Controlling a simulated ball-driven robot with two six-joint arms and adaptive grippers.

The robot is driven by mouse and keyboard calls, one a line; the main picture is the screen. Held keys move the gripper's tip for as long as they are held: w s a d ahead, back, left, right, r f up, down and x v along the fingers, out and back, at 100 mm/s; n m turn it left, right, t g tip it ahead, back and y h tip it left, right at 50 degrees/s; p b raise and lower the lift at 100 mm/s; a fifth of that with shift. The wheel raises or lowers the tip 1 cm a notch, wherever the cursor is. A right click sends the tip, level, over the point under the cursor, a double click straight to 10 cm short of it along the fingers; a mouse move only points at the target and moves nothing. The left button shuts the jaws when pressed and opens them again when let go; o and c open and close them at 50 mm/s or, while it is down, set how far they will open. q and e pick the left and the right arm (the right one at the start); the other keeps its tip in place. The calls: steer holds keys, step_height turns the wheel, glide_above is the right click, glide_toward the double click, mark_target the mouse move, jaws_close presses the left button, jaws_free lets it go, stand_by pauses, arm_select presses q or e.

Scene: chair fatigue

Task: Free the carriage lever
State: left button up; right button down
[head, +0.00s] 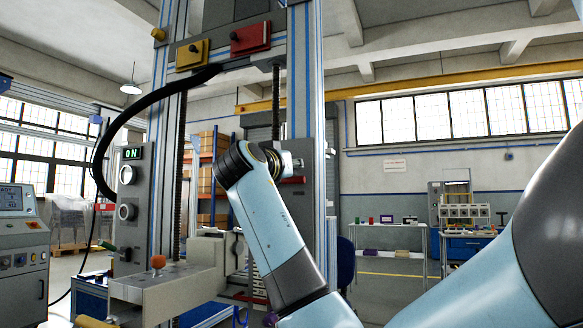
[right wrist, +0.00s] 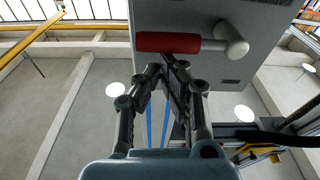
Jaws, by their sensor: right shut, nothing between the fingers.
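A lever with a red grip (right wrist: 168,42) and a pale metal hub (right wrist: 236,50) lies level across a grey plate (right wrist: 270,15) in the right wrist view. In the head view its red end (head: 292,180) shows just beyond my right wrist, on the machine's right column. My right gripper (right wrist: 168,66) is shut and empty, its fingertips just below the red grip in the picture; I cannot tell if they touch it. In the head view my right forearm and wrist hide most of this gripper. My left gripper is not in view.
The tall machine frame (head: 328,100) carries yellow (head: 192,54) and red (head: 250,38) blocks on its upper beam. An orange ball knob (head: 158,262) stands on the lower grey fixture (head: 165,290). A control console (head: 20,240) is at the left.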

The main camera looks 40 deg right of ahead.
steer(key=r+p, duration=0.2)
steer(key=r, duration=0.1)
steer(key=r+p, duration=0.1)
steer(key=shift+d+r, duration=0.3)
steer(key=shift+r, duration=0.1)
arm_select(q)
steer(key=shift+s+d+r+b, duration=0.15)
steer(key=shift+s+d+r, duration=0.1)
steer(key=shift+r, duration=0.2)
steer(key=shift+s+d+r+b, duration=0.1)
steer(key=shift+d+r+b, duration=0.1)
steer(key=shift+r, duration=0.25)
arm_select(e)
steer(key=f+v, duration=0.1)
steer(key=v, duration=0.9)
steer(key=shift+w, duration=0.2)
